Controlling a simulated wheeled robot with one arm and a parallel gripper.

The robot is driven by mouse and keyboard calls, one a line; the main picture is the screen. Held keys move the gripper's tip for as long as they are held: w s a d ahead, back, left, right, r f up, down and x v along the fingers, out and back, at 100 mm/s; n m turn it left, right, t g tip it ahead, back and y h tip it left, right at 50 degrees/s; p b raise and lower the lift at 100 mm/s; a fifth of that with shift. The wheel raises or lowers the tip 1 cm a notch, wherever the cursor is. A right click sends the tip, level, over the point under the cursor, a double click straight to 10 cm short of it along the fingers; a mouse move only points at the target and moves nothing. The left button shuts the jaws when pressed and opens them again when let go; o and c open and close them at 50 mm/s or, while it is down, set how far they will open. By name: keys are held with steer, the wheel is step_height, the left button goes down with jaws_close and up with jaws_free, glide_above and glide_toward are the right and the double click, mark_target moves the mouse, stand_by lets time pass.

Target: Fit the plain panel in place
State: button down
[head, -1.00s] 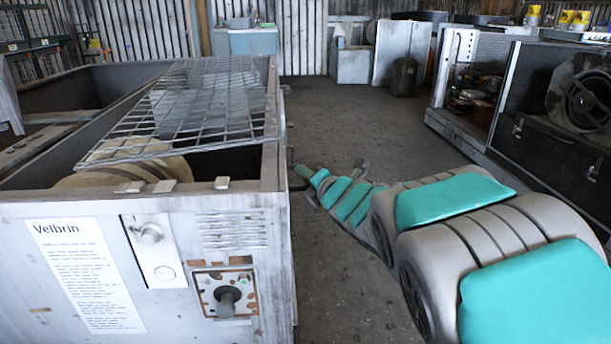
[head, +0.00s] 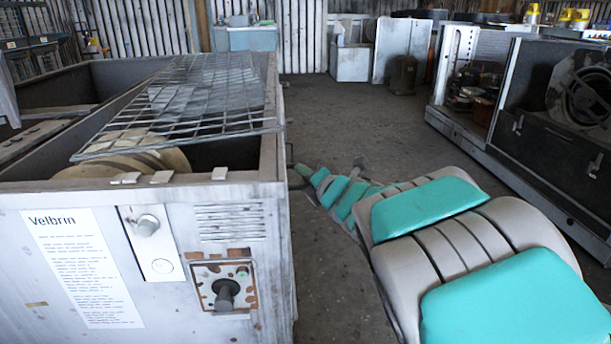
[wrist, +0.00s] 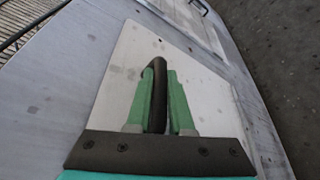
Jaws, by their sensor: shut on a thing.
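In the wrist view my gripper (wrist: 160,73) has its two green fingers closed on the dark curved handle (wrist: 157,110) of the plain panel (wrist: 208,92). The panel is a pale, flat metal plate with slanted edges and a small hole near its top. It lies over or close against the grey side wall of the housing (wrist: 55,95); I cannot tell if it touches or is seated. In the head view the housing (head: 175,240) stands at left, labelled Velbrin. My arm reaches along its right side, and the gripper and panel are hidden there.
A wire grille (head: 190,105) lies tilted across the housing's open top. Its front carries a knob plate (head: 150,243) and a switch plate (head: 223,286). A dark open-fronted cabinet (head: 540,120) stands at right. The floor (head: 335,120) between is clear.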

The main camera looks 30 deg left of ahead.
steer(key=shift+a+r, duration=0.15)
steer(key=c, duration=1)
jaws_free()
steer(key=shift+s, duration=0.1)
steer(key=o, duration=0.8)
steer(key=shift+c, duration=0.2)
steer(key=w+d+p, duration=0.3)
steer(key=w+d, duration=0.1)
steer(key=d, duration=0.3)
steer(key=shift+w, duration=0.15)
steer(key=shift+a, duration=0.1)
